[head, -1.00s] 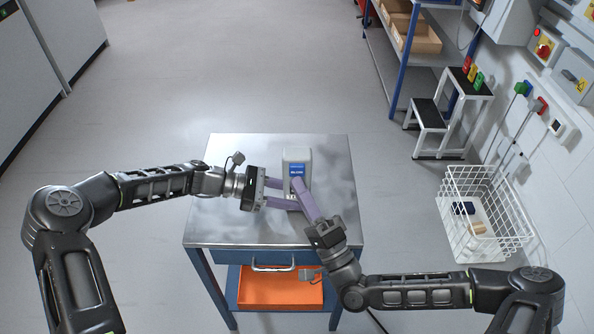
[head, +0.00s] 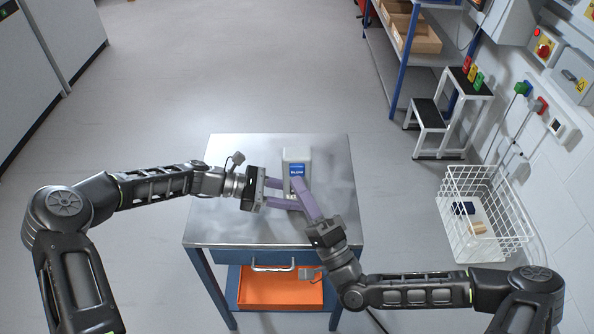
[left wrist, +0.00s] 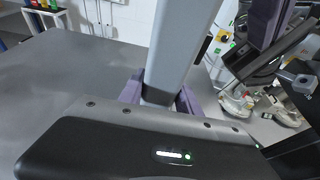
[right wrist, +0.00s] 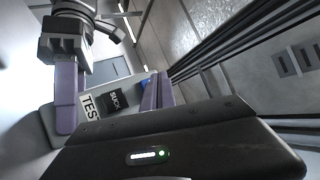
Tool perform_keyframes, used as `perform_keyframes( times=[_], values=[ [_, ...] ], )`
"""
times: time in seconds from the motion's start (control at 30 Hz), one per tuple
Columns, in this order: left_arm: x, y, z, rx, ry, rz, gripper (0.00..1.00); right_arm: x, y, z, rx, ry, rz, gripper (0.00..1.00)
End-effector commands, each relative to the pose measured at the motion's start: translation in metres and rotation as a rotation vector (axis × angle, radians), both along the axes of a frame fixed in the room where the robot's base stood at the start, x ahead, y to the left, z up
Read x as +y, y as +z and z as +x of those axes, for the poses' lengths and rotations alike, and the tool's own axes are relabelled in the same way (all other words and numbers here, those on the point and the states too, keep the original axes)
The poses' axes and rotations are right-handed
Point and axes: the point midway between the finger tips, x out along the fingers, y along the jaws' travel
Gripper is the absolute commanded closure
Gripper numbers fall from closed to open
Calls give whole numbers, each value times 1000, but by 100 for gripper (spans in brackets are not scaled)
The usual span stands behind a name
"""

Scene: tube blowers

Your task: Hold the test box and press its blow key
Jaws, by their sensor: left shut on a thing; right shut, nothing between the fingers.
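The test box (head: 297,155) is a grey upright box on the metal table. A blue patch with white lettering (head: 296,171) is on its face; the lettering is too small to read surely. My left gripper (head: 290,194) is shut on the box from the left; in the left wrist view the grey box (left wrist: 172,60) stands between its fingers. My right gripper (head: 297,181) is shut and empty, its tips at the blue patch's lower edge, hiding part of the face. Contact is unclear. In the right wrist view, a TEST label (right wrist: 90,105) and a black SUCK key (right wrist: 115,98) show.
The metal table top (head: 235,155) is otherwise clear. An orange tray (head: 280,289) sits below it. A white wire basket (head: 482,205), a step stool (head: 440,125) and a blue-framed shelf (head: 400,70) stand to the right. Open floor lies behind.

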Motion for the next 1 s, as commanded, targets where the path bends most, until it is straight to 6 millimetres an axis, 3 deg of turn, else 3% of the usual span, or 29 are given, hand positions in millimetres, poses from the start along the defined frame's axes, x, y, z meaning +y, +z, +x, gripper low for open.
perform_keyframes(
  times=[1.0],
  values=[
    [0, 0, 0, 0, 0, 0, 100, 0, 0, 12, 0, -1, -1, 100]
  ],
)
